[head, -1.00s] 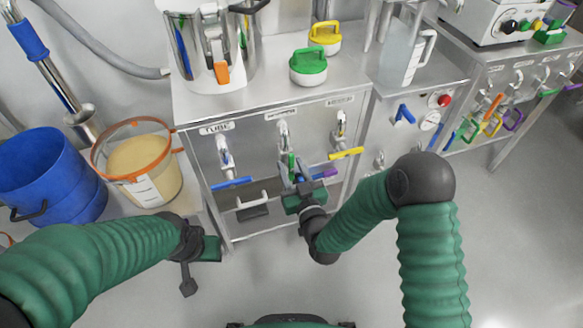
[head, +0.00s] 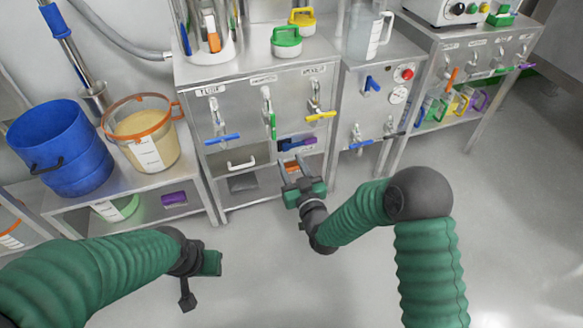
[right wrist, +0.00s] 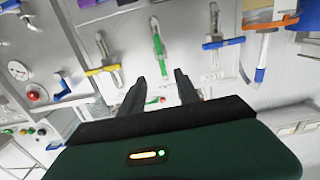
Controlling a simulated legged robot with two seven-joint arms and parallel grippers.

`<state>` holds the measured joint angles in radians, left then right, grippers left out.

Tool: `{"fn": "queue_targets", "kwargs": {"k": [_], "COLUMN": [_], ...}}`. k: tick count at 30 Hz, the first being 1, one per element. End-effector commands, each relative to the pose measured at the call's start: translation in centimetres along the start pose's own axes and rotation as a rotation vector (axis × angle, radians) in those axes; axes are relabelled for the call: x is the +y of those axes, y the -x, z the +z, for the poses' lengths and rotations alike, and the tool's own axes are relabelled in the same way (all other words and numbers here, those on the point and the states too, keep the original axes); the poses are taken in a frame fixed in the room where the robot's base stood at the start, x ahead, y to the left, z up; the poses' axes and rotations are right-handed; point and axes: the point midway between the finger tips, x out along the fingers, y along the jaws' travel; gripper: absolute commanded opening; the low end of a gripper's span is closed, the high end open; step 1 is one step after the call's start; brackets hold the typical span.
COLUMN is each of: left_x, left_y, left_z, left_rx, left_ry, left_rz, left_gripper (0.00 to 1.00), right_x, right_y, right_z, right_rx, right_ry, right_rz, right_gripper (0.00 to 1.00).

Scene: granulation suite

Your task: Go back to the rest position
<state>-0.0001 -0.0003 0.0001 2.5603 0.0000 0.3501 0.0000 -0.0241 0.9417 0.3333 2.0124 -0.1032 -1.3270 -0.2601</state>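My right gripper (head: 291,168) is in front of the steel cabinet, below its row of valves, with its fingers pointing at the cabinet. In the right wrist view its two fingers (right wrist: 160,88) are spread apart with nothing held between them. The green valve handle (head: 272,124) hangs vertically above the gripper, apart from it; it also shows in the wrist view (right wrist: 157,44). My left gripper (head: 208,263) is low at the left over the floor, and its fingers do not show clearly.
The steel cabinet (head: 240,100) also carries a blue handle (head: 222,139) and a yellow handle (head: 321,116). A blue bucket (head: 60,150) and an orange-rimmed container (head: 145,140) stand on the low table at left. Floor (head: 510,220) at right is clear.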

Motion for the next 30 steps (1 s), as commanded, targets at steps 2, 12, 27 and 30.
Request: {"fn": "queue_targets", "kwargs": {"k": [2,12,27,30], "left_x": [0.0,0.0,0.0,0.0], "left_y": [0.0,0.0,0.0,0.0], "left_z": [0.0,0.0,0.0,0.0], "left_rx": [0.0,0.0,0.0,0.0], "left_ry": [0.0,0.0,0.0,0.0], "left_rz": [0.0,0.0,0.0,0.0], "left_gripper": [0.36,0.36,0.36,0.36], "right_x": [0.0,0.0,9.1,9.5], "right_y": [0.0,0.1,20.8,26.2], "right_z": [0.0,-0.1,3.9,4.0], "right_rx": [0.0,-0.004,-0.987,-1.132], "right_ry": [0.0,0.001,-0.065,-0.129], "right_rz": [0.0,-0.001,0.153,0.206], "right_gripper": [0.39,0.39,0.39,0.39]}}
